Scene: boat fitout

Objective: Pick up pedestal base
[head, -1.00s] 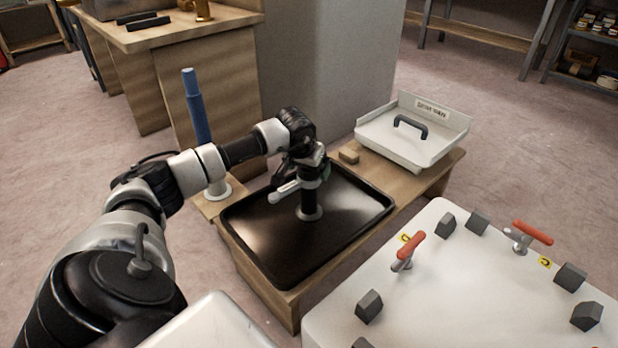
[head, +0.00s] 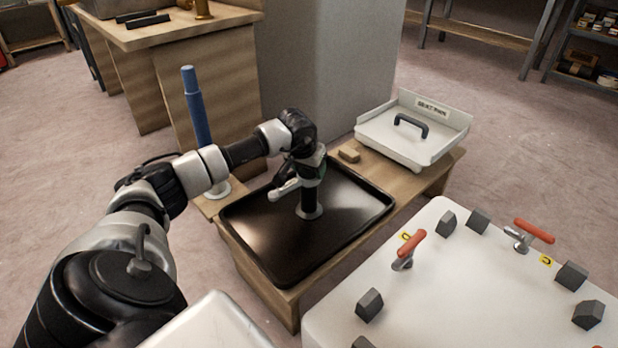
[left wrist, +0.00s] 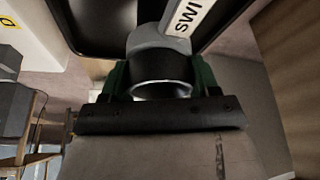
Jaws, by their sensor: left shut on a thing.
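The pedestal base (head: 309,211) has a pale round foot and a dark upright post. It stands upright over the black tray (head: 262,258); I cannot tell whether its foot touches the tray. My left gripper (head: 308,172) is shut on the upper part of the post. In the left wrist view, the green-edged fingers (left wrist: 160,78) lie on both sides of a dark cylinder with an open pale ring end (left wrist: 162,90). A pale lever (head: 284,189) sticks out to the left beside the gripper. My right gripper is not in view.
A blue post (head: 196,110) on a pale foot stands left of the tray. A small wooden block (head: 349,156) and a white labelled tray (head: 400,145) with a dark handle lie at the right. A white fixture board (head: 450,290) with red-handled clamps is in front.

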